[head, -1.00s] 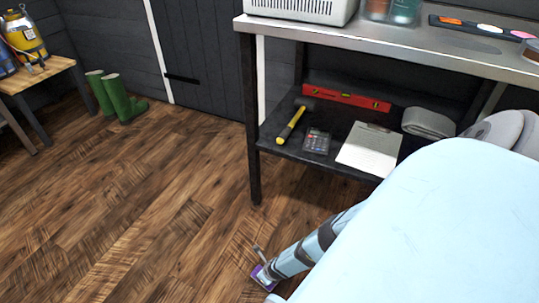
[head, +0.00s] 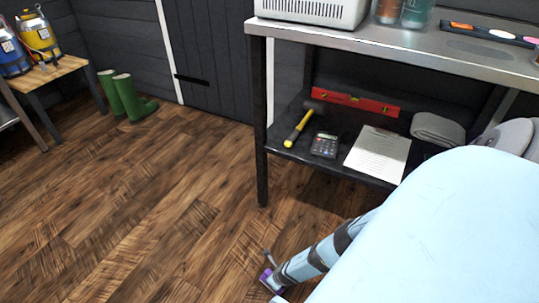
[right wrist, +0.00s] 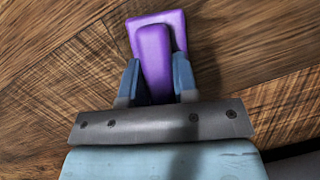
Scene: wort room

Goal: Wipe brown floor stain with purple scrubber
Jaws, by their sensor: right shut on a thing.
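The purple scrubber (right wrist: 155,50) is held between the two blue fingers of my right gripper (right wrist: 157,82), over the wood floor (right wrist: 60,90). Its handle sits between the fingers and its wider head extends beyond them. I cannot tell whether it touches the floor. In the head view my right gripper (head: 270,279) is low in the picture, with a bit of purple showing at its tip. I cannot make out a brown stain against the brown planks in either view. My left gripper is not in view.
A metal bench (head: 400,48) stands at right; its lower shelf (head: 345,172) holds a hammer (head: 298,128), calculator (head: 325,145), clipboard (head: 378,155) and red level (head: 355,101). Green boots (head: 125,98) and a wooden stool (head: 45,75) are at left. The floor (head: 130,200) between is clear.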

